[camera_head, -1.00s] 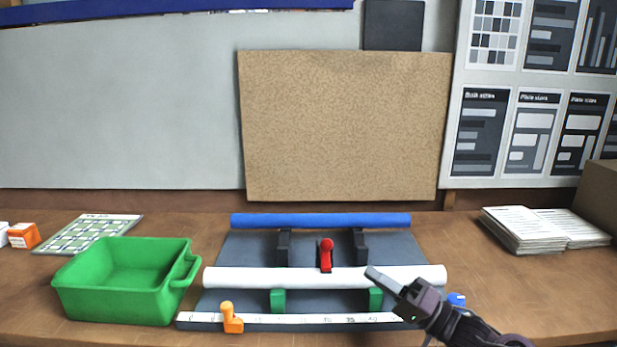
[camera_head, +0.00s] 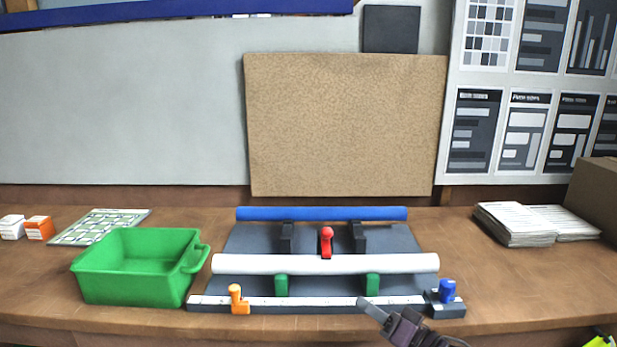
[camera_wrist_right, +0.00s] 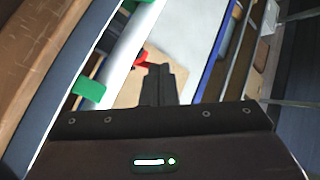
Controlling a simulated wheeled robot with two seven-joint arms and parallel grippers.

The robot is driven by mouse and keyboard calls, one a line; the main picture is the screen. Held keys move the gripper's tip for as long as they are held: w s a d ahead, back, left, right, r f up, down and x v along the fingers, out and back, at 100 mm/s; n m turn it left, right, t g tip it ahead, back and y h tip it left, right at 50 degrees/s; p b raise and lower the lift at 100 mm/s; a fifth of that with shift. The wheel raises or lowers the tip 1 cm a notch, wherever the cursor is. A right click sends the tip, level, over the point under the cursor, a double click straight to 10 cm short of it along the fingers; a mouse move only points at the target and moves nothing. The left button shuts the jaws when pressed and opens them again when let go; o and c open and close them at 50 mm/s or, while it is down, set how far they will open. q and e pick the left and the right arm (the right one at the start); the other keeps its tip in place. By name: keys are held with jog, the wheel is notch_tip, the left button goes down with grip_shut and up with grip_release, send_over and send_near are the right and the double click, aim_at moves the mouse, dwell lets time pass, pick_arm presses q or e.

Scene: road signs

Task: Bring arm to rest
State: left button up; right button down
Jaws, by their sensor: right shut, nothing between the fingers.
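My right gripper (camera_head: 366,305) is shut and empty, low in the head view in front of the ruler strip's right part. In the right wrist view its shut fingers (camera_wrist_right: 158,85) point toward the fixture, with nothing between them. The fixture holds a white tube (camera_head: 325,264) on green supports (camera_head: 281,285) and a blue tube (camera_head: 322,213) behind, with a red lever (camera_head: 326,241) between them. An orange stop (camera_head: 236,300) and a blue knob (camera_head: 447,291) sit at the front strip's ends. My left gripper does not show.
A green bin (camera_head: 125,290) stands to the left of the fixture. Small boxes (camera_head: 39,228) and a patterned sheet (camera_head: 97,228) lie at the far left. Paper stacks (camera_head: 513,226) and a cardboard box (camera_head: 597,200) are at the right. The right front tabletop is clear.

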jog(key=s+d+f+g+h, duration=0.2)
jog(key=s+d+f+h, duration=0.1)
jog(key=s+f+h, duration=0.7)
jog(key=s+d+f+n+g+h, duration=0.15)
jog(key=s+g, duration=0.25)
jog(key=s, duration=0.5)
jog(key=s+d+f+n+g+h, duration=0.1)
jog(key=s+d+f+g, duration=0.25)
jog(key=s, duration=0.55)
notch_tip(320, 180, down, 30)
jog(key=s+g, duration=0.2)
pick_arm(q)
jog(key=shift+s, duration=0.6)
pick_arm(e)
jog(key=s+d+f+g, duration=0.1)
jog(key=s+d+f, duration=0.2)
jog(key=s+f, duration=1.5)
jog(key=shift+s, duration=0.7)
